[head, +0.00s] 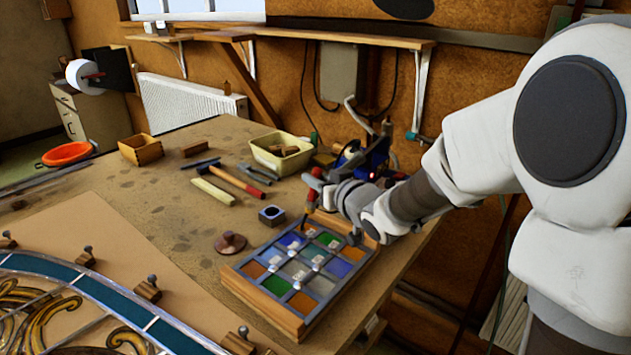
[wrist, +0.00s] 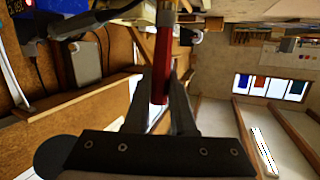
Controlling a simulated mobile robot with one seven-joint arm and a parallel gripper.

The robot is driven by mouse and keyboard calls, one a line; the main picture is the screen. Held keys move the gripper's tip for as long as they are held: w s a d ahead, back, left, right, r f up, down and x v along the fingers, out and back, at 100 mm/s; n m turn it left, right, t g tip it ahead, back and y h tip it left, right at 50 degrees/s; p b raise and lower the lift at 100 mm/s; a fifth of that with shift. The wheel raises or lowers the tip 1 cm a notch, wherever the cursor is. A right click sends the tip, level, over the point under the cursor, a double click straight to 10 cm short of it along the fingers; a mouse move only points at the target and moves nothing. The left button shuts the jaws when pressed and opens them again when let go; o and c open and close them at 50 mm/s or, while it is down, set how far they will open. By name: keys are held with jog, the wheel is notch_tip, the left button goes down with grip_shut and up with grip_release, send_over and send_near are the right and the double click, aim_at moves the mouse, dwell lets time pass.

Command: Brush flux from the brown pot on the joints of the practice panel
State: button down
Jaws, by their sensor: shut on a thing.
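My gripper (head: 322,194) is shut on a red-handled brush (head: 314,184). The red handle also shows between the fingers in the wrist view (wrist: 162,75). The brush points down over the back part of the practice panel (head: 309,285); I cannot tell whether its tip touches. The panel has blue, green, orange and clear squares between grey strips, in a wooden frame. Pale spots show at several joints. A squat round brown object with a knob (head: 230,242) is left of the panel; whether it is the pot or a lid is unclear.
A small dark block with a round recess (head: 271,214) stands behind the panel. A hammer (head: 237,181), a cream bin (head: 281,152) and a wooden box (head: 140,149) lie farther back. A large leaded panel (head: 110,300) fills the front left. Bare bench lies between.

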aim_at(312, 210)
jog(key=shift+a+f, duration=0.1)
notch_tip(312, 210, down, 7)
jog(key=b, duration=0.6)
dwell(0.4)
jog(key=shift+f+b, duration=0.45)
jog(key=shift+b, duration=0.15)
dwell(1.5)
jog(key=shift+w+d, duration=0.35)
jog(key=shift+w, duration=0.05)
jog(key=shift+s, duration=0.1)
jog(key=shift+s+a, duration=0.55)
jog(key=shift+s, duration=0.15)
jog(key=shift+w, duration=0.1)
jog(key=shift+w+d, duration=0.55)
jog(key=shift+w, duration=0.1)
